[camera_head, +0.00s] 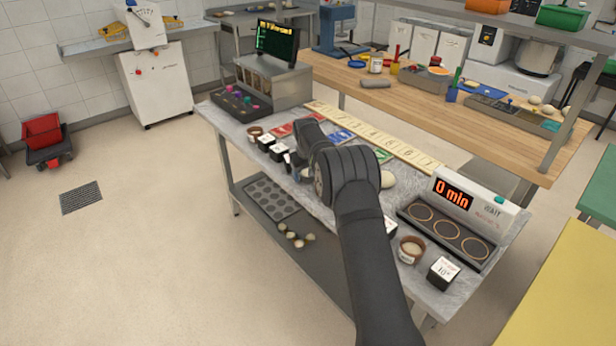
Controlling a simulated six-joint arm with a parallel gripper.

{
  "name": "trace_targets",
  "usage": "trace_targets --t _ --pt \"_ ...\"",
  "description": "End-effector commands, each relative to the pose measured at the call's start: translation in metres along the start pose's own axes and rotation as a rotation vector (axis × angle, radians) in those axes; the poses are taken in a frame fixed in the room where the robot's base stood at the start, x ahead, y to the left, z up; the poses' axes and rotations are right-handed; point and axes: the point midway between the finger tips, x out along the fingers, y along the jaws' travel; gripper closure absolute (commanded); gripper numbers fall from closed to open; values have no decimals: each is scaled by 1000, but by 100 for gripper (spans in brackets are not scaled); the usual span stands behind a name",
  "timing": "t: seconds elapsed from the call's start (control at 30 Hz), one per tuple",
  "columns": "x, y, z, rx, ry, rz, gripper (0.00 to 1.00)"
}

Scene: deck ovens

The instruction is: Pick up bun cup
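A brown cup with pale contents, like a bun cup (411,250), stands near the front right of the grey table. A second, smaller-looking brown cup (254,133) stands near the table's left end. My gripper (291,162) is over the left half of the table, right of the second cup and apart from both cups. It is small and partly hidden by my dark arm, so I cannot tell whether it is open, shut or holding something.
Small black-and-white labelled blocks (443,272) stand near both cups. A scale-like unit reading "0 min" (465,203) is behind a dark tray with three rings (447,235). A pale numbered strip (390,140) runs along the back edge. A lower shelf (270,230) holds a muffin tin.

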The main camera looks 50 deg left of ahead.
Motion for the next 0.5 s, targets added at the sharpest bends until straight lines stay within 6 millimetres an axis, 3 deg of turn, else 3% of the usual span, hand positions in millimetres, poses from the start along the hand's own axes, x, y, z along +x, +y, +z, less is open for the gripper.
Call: trace_targets --t 0.13,0.37,0.5 --pt "0 0 0 0 0 0 29" --pt "0 0 0 0 0 0 74" --pt "-1 0 0 0 0 0 76"
